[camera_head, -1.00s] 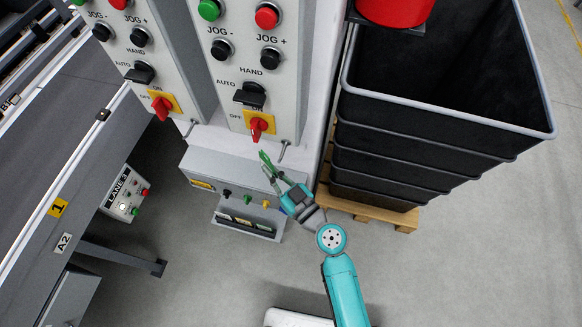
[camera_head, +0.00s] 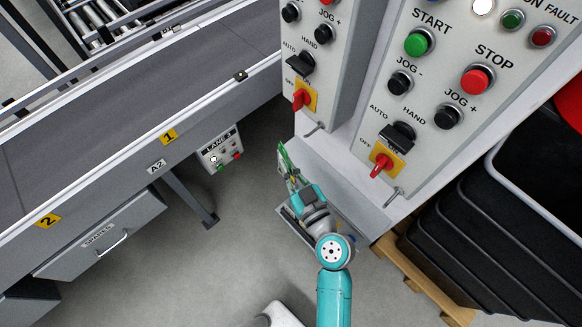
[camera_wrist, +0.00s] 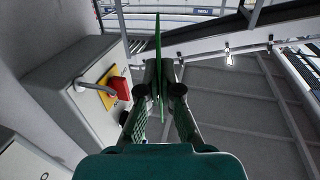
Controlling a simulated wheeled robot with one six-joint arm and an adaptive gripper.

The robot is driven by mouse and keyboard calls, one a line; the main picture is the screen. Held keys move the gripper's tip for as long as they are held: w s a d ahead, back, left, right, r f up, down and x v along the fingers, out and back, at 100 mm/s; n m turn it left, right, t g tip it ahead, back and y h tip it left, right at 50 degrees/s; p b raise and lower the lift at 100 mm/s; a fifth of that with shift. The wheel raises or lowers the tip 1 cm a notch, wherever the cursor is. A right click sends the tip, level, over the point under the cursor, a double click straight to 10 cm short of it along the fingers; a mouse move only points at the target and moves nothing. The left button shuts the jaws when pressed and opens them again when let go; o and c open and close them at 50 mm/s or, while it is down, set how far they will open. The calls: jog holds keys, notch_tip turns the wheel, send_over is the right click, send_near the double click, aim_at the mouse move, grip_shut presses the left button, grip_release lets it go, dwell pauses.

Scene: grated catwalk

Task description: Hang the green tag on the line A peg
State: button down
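The green tag (camera_head: 285,156) is thin and pinched in my gripper (camera_head: 288,172). In the wrist view the tag (camera_wrist: 157,45) shows edge-on, standing out past the fingertips of my gripper (camera_wrist: 160,88). Two metal pegs stick out below the switches of two grey control panels: a left peg (camera_head: 313,128) and a right peg (camera_head: 394,197). Both look bare. The tag is to the left of the left peg in the picture, apart from it. The wrist view shows one peg (camera_wrist: 95,87) left of the tag. No line A label is readable, so I cannot tell which peg is line A's.
The left panel (camera_head: 345,50) and right panel (camera_head: 425,140) carry buttons and red rotary switches (camera_head: 380,165). A conveyor (camera_head: 110,105) runs along the left, with a LANE box (camera_head: 220,152) below. Black stacked bins (camera_head: 520,225) on a pallet stand at the right. Open floor lies at lower left.

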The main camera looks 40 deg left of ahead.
jog(key=w+f, duration=0.1)
jog(key=w, duration=0.8)
jog(key=shift+w+d+f, duration=0.3)
jog(key=shift+w+d, duration=0.05)
jog(key=shift+d, duration=0.05)
dwell(0.8)
dwell(0.6)
jog(key=c, duration=1.2)
grip_release()
jog(key=shift+c, duration=0.2)
jog(key=v, duration=1.2)
